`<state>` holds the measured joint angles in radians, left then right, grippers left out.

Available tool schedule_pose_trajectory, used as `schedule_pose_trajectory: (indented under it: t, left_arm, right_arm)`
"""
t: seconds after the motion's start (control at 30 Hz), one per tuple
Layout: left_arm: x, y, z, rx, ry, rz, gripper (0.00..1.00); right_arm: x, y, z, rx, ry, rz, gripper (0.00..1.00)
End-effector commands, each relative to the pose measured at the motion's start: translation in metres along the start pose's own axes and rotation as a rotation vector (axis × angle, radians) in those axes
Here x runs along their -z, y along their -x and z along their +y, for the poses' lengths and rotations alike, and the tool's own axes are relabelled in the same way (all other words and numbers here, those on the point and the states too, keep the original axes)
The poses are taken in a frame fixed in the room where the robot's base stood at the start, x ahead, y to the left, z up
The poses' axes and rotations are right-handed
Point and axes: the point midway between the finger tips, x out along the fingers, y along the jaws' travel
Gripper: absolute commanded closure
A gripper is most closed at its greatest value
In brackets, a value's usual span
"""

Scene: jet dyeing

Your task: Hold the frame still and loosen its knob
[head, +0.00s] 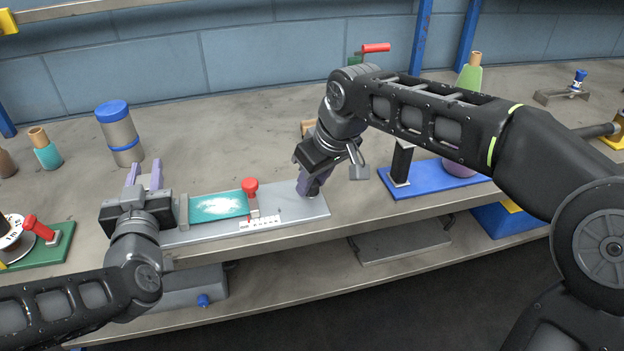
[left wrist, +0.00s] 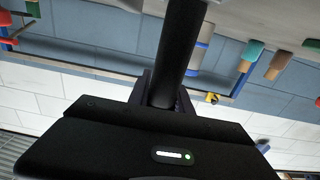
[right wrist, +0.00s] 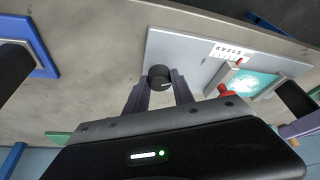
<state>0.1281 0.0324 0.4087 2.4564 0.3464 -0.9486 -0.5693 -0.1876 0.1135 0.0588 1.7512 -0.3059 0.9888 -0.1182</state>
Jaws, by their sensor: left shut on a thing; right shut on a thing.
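The frame is a flat grey plate (head: 290,208) with a teal patch (head: 218,205) on it; it also shows in the right wrist view (right wrist: 185,50). My left gripper (head: 146,178) is at its left end, shut on an upright black post (left wrist: 182,55), which is seen between the fingers in the left wrist view and mostly hidden in the head view. My right gripper (head: 312,188) points down at the plate's right end. It is shut on a dark round knob (right wrist: 159,76), seen between the purple fingers in the right wrist view.
A red-topped clamp (head: 250,187) and a white scale strip (head: 260,223) are on the plate between my grippers. A blue-lidded canister (head: 118,130) stands behind my left gripper. A blue tray (head: 405,185) lies to the right. The bench's front edge runs close to the plate.

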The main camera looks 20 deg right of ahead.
Motion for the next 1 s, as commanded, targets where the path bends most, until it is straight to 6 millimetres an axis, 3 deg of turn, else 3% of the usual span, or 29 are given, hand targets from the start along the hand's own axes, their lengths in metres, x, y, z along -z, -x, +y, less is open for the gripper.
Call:
schedule_pose_trajectory:
  t: [1.0]
  left_arm:
    - [0.0000,-0.0001,-0.0003,0.001,0.000,0.000,1.00]
  right_arm:
    - [0.0034,-0.0014,0.0056,0.361,0.874,0.001,1.00]
